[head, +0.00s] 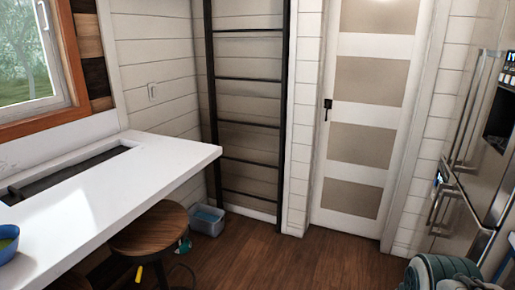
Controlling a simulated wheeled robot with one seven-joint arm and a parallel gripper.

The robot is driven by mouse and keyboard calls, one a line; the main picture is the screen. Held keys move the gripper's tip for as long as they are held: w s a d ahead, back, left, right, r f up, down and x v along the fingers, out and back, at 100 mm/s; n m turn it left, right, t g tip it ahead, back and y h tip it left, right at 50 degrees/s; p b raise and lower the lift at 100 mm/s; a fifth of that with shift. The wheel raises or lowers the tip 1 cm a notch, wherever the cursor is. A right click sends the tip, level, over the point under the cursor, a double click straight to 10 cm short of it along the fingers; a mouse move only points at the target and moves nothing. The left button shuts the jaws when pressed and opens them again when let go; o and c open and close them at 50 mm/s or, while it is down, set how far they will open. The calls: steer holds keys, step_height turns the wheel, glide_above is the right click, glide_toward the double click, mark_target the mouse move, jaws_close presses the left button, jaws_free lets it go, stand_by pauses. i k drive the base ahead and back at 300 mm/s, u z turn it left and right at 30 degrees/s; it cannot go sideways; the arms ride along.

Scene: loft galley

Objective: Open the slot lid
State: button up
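A long dark slot (75,172) is set into the white counter (150,160) at the left of the head view, near the window wall. It looks like a narrow grey recess with a white rim. I cannot make out a separate lid or tell whether one is raised or slid back. The slot's near end runs toward the left edge of the picture. My gripper's fingers are not in view, so where it is relative to the slot does not show.
A blue bowl (5,246) sits on the counter at the left edge. A round wooden stool (150,232) stands partly under the counter. A grey-blue bin (207,220) is by the black ladder (248,122). Open wooden floor (270,262) lies before the closed door (365,110).

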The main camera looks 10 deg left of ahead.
mark_target(15, 195)
steer(key=u, duration=0.7)
steer(key=i, duration=0.85)
steer(key=u, duration=1)
